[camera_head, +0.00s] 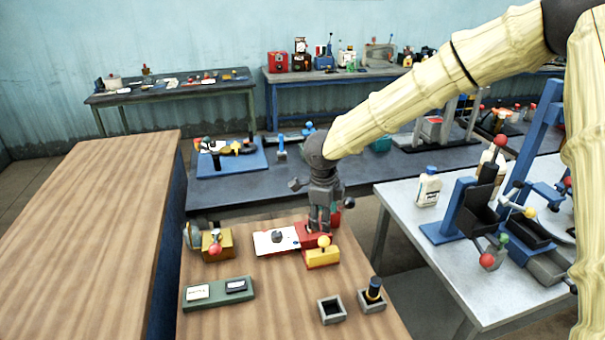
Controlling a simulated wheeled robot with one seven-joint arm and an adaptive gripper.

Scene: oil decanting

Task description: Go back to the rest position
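My gripper (319,228) points down from the end of my cream-covered arm, over the back right of the near wooden table (270,300). Its fingertips are at or just above a red block (314,240) beside a white plate (276,240). The fingers look close together, but they are small and dark; I cannot tell whether they hold anything or touch the block. Part of the red block is hidden behind the gripper.
A yellow block with an orange knob (322,257) stands just in front of the gripper. A yellow device with a red ball (216,244), a green tray (217,294) and two grey square holders (331,310) are nearby. A metal table with levers (408,204) stands right.

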